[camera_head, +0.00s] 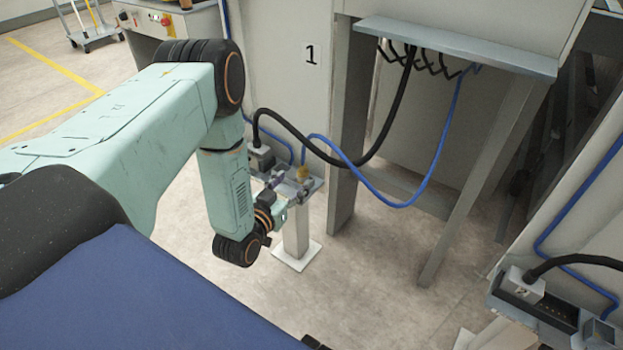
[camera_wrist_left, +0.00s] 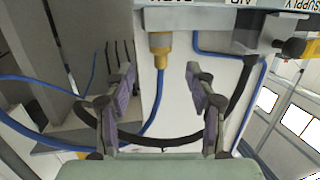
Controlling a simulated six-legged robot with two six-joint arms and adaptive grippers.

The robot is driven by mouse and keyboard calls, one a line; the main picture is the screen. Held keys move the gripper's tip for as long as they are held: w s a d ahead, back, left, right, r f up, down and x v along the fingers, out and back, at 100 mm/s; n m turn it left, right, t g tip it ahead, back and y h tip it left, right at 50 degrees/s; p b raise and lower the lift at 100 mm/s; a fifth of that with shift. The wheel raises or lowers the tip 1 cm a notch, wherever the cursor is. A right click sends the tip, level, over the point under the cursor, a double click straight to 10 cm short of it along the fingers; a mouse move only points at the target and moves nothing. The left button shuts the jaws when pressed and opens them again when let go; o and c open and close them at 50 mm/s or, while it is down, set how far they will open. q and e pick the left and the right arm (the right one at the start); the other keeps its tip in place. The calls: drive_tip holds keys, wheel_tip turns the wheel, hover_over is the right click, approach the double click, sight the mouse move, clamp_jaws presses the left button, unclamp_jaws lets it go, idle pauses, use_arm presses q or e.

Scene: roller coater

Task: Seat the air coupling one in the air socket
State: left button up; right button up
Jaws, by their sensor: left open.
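The air coupling one, a brass-yellow fitting (camera_wrist_left: 160,52) on a blue hose, hangs straight beneath a grey labelled ledge in the left wrist view. In the head view its brass top (camera_head: 303,173) shows at the small post, by panel 1. My left gripper (camera_wrist_left: 162,93) is open, with its two dark fingers apart on either side of the blue hose line; nothing is held. In the head view the left gripper (camera_head: 288,188) is close to the coupling, partly hidden by its own wrist. I cannot tell which fitting is the air socket. My right gripper is not in view.
A grey plug (camera_head: 262,158) with a thick black cable stands beside the coupling. The black cable and blue hose (camera_head: 395,200) loop to the right, below a metal shelf (camera_head: 455,47). A second connection box (camera_head: 540,310) is at lower right. The floor ahead is clear.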

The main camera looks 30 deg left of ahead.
sight(300, 176)
use_arm(q)
drive_tip(key=b+x, duration=0.1)
drive_tip(key=x, duration=0.1)
drive_tip(key=shift+w+a+f, duration=0.15)
drive_tip(key=shift+w+f, duration=0.05)
drive_tip(key=b+x, duration=0.1)
drive_tip(key=x, duration=0.1)
drive_tip(key=b+x, duration=0.1)
drive_tip(key=x, duration=0.1)
drive_tip(key=shift+f, duration=0.4)
drive_tip(key=shift+w, duration=0.3)
drive_tip(key=shift+r, duration=0.1)
drive_tip(key=shift+c, duration=0.9)
clamp_jaws()
